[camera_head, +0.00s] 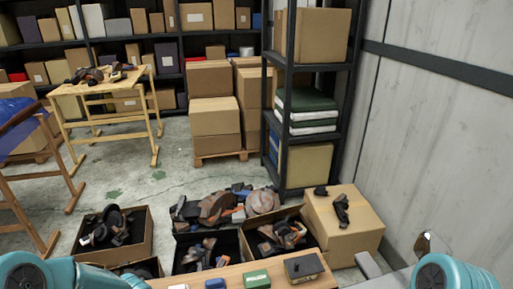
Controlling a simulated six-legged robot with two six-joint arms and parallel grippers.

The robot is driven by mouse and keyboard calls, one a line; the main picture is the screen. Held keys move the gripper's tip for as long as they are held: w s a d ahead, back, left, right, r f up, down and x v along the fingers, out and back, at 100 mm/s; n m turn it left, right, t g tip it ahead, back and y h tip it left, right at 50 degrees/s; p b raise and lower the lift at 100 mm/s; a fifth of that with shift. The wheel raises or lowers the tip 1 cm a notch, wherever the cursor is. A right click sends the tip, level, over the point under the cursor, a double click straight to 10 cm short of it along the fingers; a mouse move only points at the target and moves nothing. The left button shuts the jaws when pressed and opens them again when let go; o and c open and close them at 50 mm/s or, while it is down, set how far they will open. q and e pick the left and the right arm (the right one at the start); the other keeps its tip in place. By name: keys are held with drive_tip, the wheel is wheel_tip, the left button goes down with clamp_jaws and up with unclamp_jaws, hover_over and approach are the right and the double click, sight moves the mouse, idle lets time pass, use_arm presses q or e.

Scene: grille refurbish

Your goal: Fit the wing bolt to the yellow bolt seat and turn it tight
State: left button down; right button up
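I cannot make out the wing bolt or the yellow bolt seat in the head view. Teal rounded parts of my own arms show at the bottom left and bottom right corners. Neither gripper is in the picture. A strip of a wooden bench top (228,274) shows at the bottom centre. On it stand a green box (257,279), a dark box with a small knob (303,267) and a small blue object (215,284).
Open boxes of dark parts, such as the left one (112,236), stand on the floor beyond the bench. A closed cardboard box (345,228) is right of them. A black shelf rack (287,163) stands by the grey wall. Bare floor (160,185) lies at centre left.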

use_arm(q)
drive_tip(key=shift+s+f, duration=0.15)
drive_tip(key=shift+f, duration=0.2)
idle(0.4)
drive_tip(key=shift+r+m+p, duration=0.1)
drive_tip(key=shift+m+p, duration=2.5)
drive_tip(key=shift+p, duration=0.3)
drive_tip(key=shift+m+p, duration=0.3)
drive_tip(key=shift+f, duration=0.25)
